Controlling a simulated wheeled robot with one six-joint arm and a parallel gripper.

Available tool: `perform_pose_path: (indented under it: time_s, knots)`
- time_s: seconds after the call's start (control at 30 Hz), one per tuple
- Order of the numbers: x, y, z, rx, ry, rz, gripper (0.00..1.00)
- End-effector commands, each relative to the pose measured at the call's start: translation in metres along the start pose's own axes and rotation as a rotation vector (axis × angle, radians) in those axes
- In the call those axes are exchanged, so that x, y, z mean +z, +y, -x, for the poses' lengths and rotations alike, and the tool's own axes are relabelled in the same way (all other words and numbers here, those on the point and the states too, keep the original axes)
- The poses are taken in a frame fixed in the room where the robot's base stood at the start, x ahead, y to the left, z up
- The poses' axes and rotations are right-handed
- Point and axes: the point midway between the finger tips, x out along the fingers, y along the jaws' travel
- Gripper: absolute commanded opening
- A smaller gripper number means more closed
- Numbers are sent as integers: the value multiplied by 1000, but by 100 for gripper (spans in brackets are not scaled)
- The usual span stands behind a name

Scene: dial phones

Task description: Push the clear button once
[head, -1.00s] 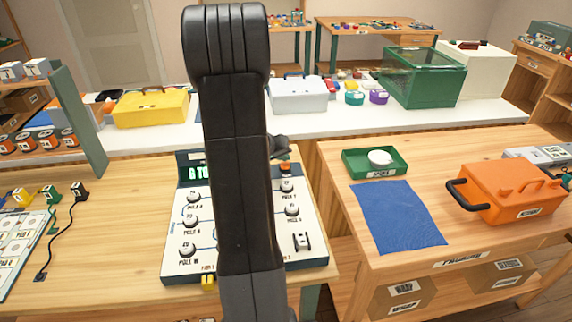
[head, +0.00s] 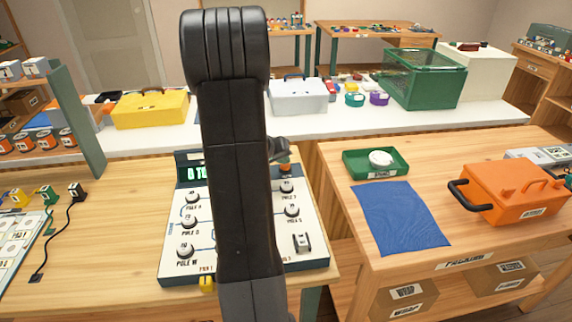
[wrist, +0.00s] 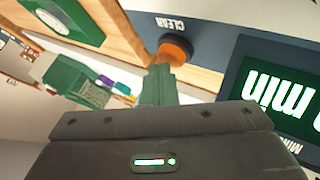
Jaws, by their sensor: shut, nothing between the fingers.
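The clear button (wrist: 176,47) is a round orange knob on the dark top band of the dial panel, beside its CLEAR label in the wrist view. In the head view the clear button (head: 285,166) shows at the panel's upper right, partly behind my gripper. My gripper (wrist: 160,70) is shut and empty. Its green fingertips overlap the button's near edge in the wrist view; I cannot tell whether they touch it. The dial panel (head: 180,265) lies on the wooden table, its middle hidden by my arm. Its green-lit display (wrist: 280,95) is partly visible.
Dials and a switch (head: 302,243) sit on the panel below the button. A green tray (head: 350,166), a blue cloth (head: 398,215) and an orange toolbox (head: 512,197) are on the right table. A white counter (head: 330,124) runs behind.

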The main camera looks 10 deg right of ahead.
Motion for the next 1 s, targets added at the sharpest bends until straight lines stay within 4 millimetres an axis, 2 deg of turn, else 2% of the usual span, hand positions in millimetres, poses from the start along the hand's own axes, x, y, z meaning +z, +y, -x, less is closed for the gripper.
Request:
perform_pose_path:
  time_s: [0.5, 1.0]
  knots:
    - [2, -2, -2, 0, -1, 1, 0]
    - [-5, 6, 8, -1, -1, 0, 0]
